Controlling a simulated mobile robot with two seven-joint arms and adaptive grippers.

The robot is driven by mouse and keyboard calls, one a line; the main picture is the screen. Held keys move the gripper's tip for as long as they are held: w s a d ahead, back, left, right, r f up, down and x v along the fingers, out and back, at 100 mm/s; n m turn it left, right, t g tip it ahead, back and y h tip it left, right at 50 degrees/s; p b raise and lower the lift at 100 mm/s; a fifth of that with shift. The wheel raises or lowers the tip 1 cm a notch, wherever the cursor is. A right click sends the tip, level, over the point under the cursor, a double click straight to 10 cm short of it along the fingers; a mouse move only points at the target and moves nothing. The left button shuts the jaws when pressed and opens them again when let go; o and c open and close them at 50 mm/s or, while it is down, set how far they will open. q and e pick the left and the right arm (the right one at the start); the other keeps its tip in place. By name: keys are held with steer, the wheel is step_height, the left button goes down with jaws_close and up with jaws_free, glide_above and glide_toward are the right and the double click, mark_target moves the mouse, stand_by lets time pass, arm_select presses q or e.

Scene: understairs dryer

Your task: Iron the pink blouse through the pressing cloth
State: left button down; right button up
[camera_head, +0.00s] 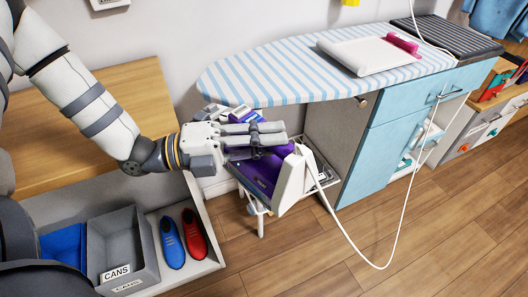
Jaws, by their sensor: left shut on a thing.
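My left gripper (268,140) is shut on a purple and white iron (295,183). It holds the iron beside the near edge of the ironing board (262,78), clear of the striped top and lower than it. The gripper's fingers hide part of the iron. A white cord hangs from the iron in a long loop and rises to the right. The white pressing cloth (368,55) lies on the right half of the board. Part of the pink blouse (402,43) shows at the cloth's right edge; the rest seems to be covered. My right gripper is not in view.
A dark ribbed rest (445,38) is at the board's right end. A blue cabinet (385,140) stands below it. A grey bin marked CANS (123,248), a blue shoe (172,242) and a red shoe (195,238) are at lower left. The wooden floor at lower right is mostly clear.

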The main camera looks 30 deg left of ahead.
arm_select(q)
steer(key=shift+m+h, duration=0.4)
step_height(320, 180, up, 5)
steer(key=shift+s+f+p, duration=0.1)
steer(key=shift+f+p, duration=0.05)
steer(key=shift+p, duration=0.45)
steer(key=shift+f, duration=0.45)
steer(key=shift+d+f+y, duration=0.1)
steer(key=shift+f+y, duration=0.1)
steer(key=shift+y, duration=0.1)
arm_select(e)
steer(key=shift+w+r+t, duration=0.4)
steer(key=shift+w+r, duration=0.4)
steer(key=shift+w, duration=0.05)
arm_select(q)
steer(key=shift+r+n, duration=0.1)
steer(key=shift+n, duration=0.2)
